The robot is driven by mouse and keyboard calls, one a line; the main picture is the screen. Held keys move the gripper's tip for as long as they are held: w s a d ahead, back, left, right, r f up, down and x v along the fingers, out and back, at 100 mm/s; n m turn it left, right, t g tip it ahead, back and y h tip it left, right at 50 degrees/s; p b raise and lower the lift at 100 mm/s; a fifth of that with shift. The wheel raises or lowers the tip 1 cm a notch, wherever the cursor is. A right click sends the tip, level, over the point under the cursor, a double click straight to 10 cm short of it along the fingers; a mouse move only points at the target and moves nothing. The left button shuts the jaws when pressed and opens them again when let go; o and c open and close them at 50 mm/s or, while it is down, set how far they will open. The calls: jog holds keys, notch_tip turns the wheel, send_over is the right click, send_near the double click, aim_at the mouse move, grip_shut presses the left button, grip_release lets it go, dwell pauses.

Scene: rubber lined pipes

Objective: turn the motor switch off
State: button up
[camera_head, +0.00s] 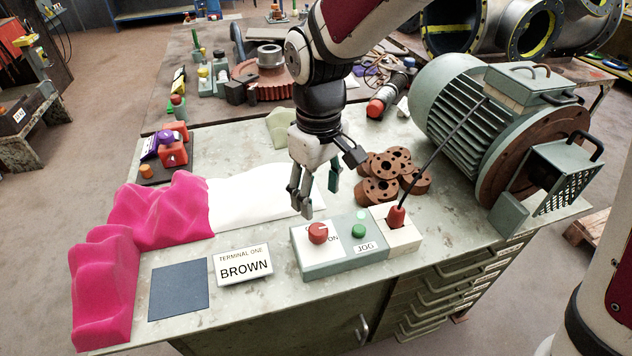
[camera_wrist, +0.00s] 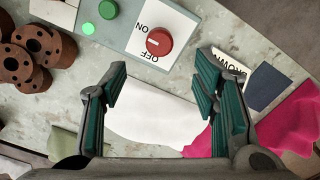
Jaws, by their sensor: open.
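The motor switch is a red round knob (camera_head: 318,232) on a white plate with OFF and ON lettering, at the left end of a grey-green control box (camera_head: 345,262). In the wrist view the red knob (camera_wrist: 159,41) lies beyond the fingertips, and a pale line on it points toward the word ON or along the plate; I cannot tell which. My gripper (camera_head: 318,200) is open and empty, above the bench just behind the box. In the wrist view its two fingers (camera_wrist: 165,75) are spread wide, apart from the knob.
A green JOG button (camera_head: 358,231) and a lit green lamp sit beside the switch. A red plug with a black cable (camera_head: 397,217) leads to the large motor (camera_head: 470,110). Brown flanges (camera_head: 385,178) stand close right. Pink cloth (camera_head: 160,210) and a BROWN sign (camera_head: 244,266) lie left.

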aim_at(318, 229)
notch_tip(318, 229, down, 10)
jog(key=shift+f, duration=0.25)
jog(key=shift+c, duration=0.5)
jog(key=c, duration=1.1)
